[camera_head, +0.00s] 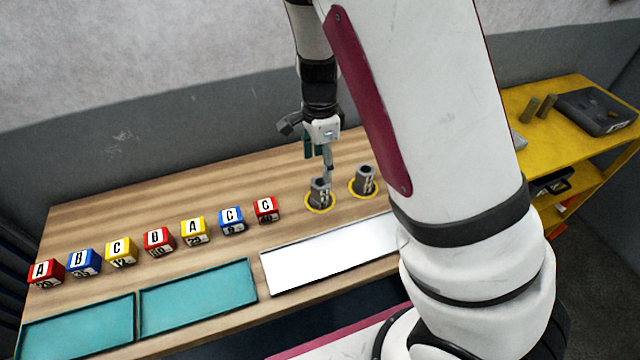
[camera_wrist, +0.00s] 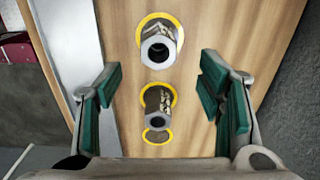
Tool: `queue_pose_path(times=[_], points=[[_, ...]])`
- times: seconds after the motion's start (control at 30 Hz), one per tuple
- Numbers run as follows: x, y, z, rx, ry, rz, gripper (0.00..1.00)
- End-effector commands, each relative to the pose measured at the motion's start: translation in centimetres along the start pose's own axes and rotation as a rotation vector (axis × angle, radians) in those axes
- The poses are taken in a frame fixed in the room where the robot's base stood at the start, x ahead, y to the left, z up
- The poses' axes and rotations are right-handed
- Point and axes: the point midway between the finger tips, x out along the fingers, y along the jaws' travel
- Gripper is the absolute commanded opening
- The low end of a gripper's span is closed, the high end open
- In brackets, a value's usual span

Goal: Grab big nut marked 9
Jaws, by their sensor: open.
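Two big grey nuts, tall and hollow with a round hole, stand upright on yellow rings on the wooden table. The left nut (camera_head: 320,192) is just below my gripper (camera_head: 319,158) in the head view; the right nut (camera_head: 365,180) stands beside it.
Several lettered cubes (camera_head: 158,241) stand in a row to the left. Two teal trays (camera_head: 197,295) and a white panel (camera_head: 330,256) lie along the front edge. A yellow cart (camera_head: 560,105) stands at the right. A grey wall (camera_head: 130,150) rises behind the table.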

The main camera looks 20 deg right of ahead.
Motion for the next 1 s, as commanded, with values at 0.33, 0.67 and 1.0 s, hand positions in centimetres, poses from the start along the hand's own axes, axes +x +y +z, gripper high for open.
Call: queue_pose_path(times=[0.33,0.67,1.0], points=[[3.0,0.2,-0.1,0.002,0.001,0.003,0.62],[6.5,0.2,-0.1,0.000,0.000,0.000,0.62],[6.5,0.1,0.0,0.000,-0.001,-0.001,0.37]])
